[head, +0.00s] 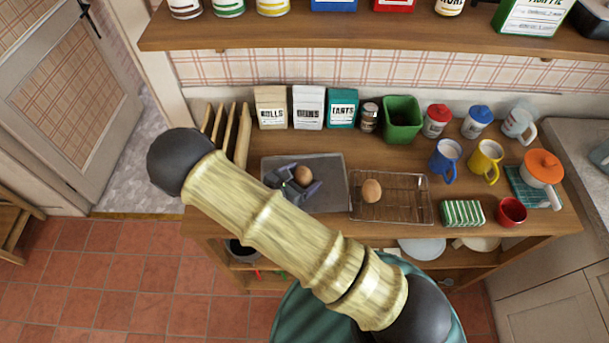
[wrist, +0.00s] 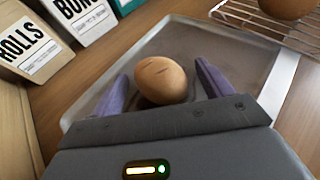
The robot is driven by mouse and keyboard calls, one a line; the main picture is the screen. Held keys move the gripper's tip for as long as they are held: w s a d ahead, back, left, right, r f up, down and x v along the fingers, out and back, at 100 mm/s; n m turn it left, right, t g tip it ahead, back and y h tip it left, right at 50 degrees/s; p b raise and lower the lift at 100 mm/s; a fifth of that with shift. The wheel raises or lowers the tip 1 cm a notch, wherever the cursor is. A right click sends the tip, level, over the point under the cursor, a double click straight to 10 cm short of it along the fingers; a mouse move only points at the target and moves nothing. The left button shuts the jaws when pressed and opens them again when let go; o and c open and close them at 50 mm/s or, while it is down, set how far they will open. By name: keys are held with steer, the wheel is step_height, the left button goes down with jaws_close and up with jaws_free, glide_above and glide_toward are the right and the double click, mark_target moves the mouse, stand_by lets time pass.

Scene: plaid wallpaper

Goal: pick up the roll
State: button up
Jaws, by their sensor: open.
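A brown, egg-shaped roll (head: 303,175) with small slashes on top lies on a grey metal baking tray (head: 332,168). My gripper (head: 296,184) is over the tray with its purple fingers apart, one on each side of this roll. In the wrist view the roll (wrist: 160,80) sits between the open fingertips (wrist: 160,85), with a gap visible at each side. A second brown roll (head: 372,190) lies on the wire cooling rack (head: 405,205) to the right of the tray; part of it shows at the wrist view's top right (wrist: 288,6).
Paper bags (head: 271,108) and a green bin (head: 402,120) stand behind the tray. Upright wooden boards (head: 243,138) are at its left. Mugs (head: 486,160), a striped sponge (head: 462,213) and a red cup (head: 511,211) are right of the rack. A shelf (head: 400,38) hangs above.

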mark_target(301, 174)
steer(key=c, duration=1)
steer(key=shift+c, duration=0.2)
steer(key=shift+r, duration=0.1)
step_height(301, 174, up, 10)
steer(key=shift+f+b, duration=0.1)
steer(key=shift+b, duration=0.75)
